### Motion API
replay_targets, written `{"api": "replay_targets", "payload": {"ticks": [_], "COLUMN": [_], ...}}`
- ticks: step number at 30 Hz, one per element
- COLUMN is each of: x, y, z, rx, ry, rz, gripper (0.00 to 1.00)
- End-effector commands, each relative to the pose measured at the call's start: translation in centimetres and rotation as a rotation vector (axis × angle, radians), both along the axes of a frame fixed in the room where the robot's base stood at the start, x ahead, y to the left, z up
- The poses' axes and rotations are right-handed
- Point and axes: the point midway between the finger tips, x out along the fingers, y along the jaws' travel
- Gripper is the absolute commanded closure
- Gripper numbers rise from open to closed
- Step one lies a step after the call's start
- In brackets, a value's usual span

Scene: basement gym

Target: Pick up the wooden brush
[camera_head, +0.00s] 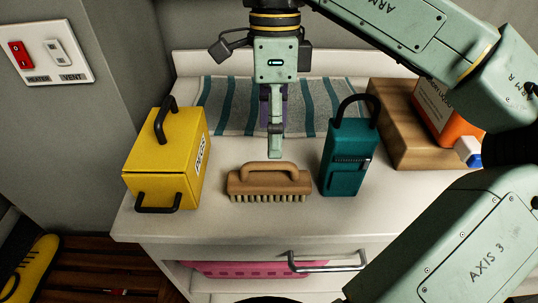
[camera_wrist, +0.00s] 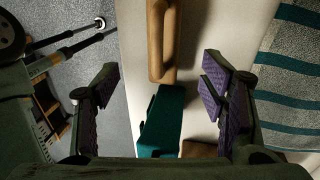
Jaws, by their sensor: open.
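The wooden brush (camera_head: 269,184) lies bristles down near the front of the white counter, its arched handle facing up. It stands between a yellow box and a teal lock box. In the wrist view the brush (camera_wrist: 163,45) shows at the top centre, cut off by the frame edge. My gripper (camera_head: 275,150) points down above the counter, its tip appearing just over or behind the brush handle; the exact gap is hard to judge. In the wrist view its two purple-padded fingers (camera_wrist: 160,88) are spread wide with nothing held, and the brush lies beyond the gap between them.
The yellow box (camera_head: 160,160) is close on the left, the teal lock box (camera_head: 347,160) close on the right. A striped towel (camera_head: 220,100) lies behind. A wooden block (camera_head: 390,130) bears an orange-and-white container (camera_head: 440,110). The counter's front edge (camera_head: 230,236) is just ahead of the brush.

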Motion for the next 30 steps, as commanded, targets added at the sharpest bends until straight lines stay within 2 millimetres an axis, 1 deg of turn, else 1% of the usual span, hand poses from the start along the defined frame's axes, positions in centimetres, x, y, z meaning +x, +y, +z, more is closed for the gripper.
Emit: {"api": "replay_targets", "payload": {"ticks": [2,9,12,17,21,24,27,30], "x": [-0.1,-0.8,-1.0,-1.2,-1.3,-1.5,-1.6,-1.6], "y": [0.0,0.0,0.0,0.3,0.9,0.9,1.0,1.0], "z": [-0.5,-4.1,-5.1,-6.1,-8.1,-9.6,-10.4,-10.7], "rx": [-0.001,0.0,0.0,0.0,0.0,0.001,0.001,0.002], "ry": [0.002,0.002,0.002,0.003,0.003,0.002,0.001,0.0], "rz": [0.0,0.001,0.0,0.002,0.002,0.0,0.001,0.001], "gripper": [0.35,0.35,0.35,0.35,0.35,0.35,0.35,0.35]}}
